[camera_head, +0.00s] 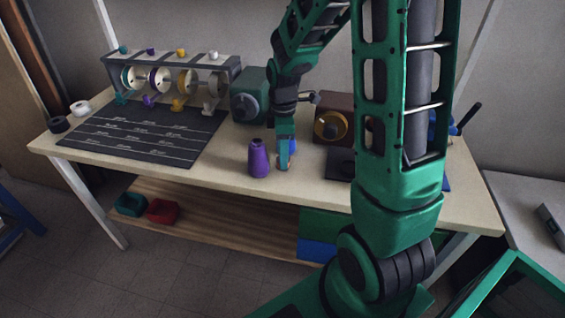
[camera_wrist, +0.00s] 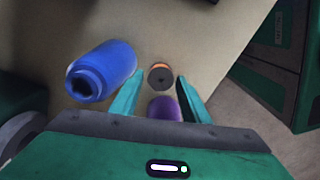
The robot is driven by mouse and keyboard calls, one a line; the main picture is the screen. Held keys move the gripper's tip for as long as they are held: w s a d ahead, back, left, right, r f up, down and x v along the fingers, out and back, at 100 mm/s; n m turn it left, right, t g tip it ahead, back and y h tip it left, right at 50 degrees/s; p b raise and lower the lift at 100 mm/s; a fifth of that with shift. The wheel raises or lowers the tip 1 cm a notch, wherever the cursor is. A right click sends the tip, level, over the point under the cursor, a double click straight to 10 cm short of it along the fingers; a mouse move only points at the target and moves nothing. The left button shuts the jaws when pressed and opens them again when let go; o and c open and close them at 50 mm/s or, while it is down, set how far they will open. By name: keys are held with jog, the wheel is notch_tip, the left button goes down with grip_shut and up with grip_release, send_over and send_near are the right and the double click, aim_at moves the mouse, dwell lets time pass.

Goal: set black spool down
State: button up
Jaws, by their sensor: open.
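My gripper (camera_head: 284,163) is low over the front middle of the table, and its jaws are open. In the wrist view, a small round spool (camera_wrist: 160,76) with a dark top and an orange-brown rim stands between or just past the fingertips, with gaps at its sides. Whether this is the black spool is unclear; in the head view, my gripper seems to hide it. A black roll (camera_head: 58,124) lies at the table's far left.
A white roll (camera_head: 80,107), dark mat (camera_head: 140,135) and spool rack (camera_head: 172,63) are left. Machines stand behind.

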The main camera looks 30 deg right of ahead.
jog(key=shift+f, duration=0.7)
jog(key=c, duration=0.9)
jog(key=shift+r, duration=0.15)
